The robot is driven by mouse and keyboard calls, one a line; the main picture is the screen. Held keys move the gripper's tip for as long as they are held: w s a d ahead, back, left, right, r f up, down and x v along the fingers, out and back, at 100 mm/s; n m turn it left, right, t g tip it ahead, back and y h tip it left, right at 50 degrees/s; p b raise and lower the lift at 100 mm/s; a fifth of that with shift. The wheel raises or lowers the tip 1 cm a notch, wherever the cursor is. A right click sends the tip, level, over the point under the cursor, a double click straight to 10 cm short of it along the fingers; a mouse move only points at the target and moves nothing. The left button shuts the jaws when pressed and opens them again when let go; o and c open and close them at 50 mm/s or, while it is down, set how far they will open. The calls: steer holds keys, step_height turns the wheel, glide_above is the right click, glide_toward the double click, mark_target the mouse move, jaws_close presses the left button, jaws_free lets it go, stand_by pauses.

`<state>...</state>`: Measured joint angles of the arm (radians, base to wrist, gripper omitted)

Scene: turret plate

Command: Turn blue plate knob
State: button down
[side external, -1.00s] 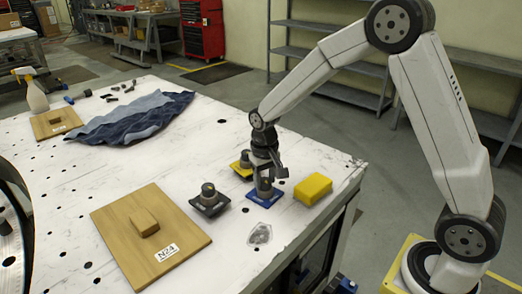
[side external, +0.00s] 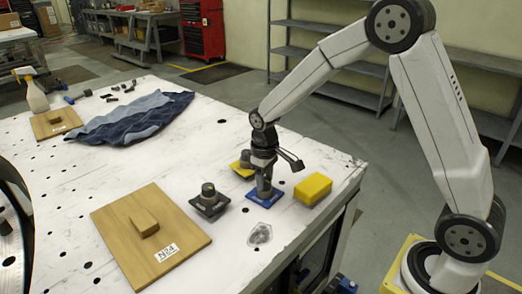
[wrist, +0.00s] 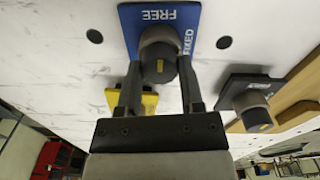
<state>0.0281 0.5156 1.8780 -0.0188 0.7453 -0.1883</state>
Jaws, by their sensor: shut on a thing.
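The blue plate (side external: 275,199) lies flat near the right end of the white table. It also shows at the top of the wrist view (wrist: 136,22), with the words FREE and FIXED on it. Its round grey knob (wrist: 158,42) bears a yellow mark on the side facing the camera. My gripper (wrist: 158,66) has one finger on each side of the knob and is shut on it. In the side external view my gripper (side external: 264,182) points straight down over the blue plate and hides most of the knob.
A yellow plate (side external: 236,168) stands close behind and a black plate with a knob (side external: 209,206) to the left. A yellow block (side external: 313,189) lies close on the right.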

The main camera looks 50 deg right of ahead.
steer(key=shift+c, duration=1.1)
jaws_free()
steer(key=shift+r, duration=0.1)
steer(key=shift+a+r, duration=0.1)
steer(key=shift+r, duration=3.75)
steer(key=shift+s, duration=0.1)
steer(key=s+a+f+m+t, duration=0.1)
steer(key=s+f, duration=0.4)
steer(key=s, duration=1)
steer(key=shift+s+a+f+m+t, duration=0.15)
steer(key=shift+f+m+t, duration=0.3)
steer(key=shift+t, duration=0.35)
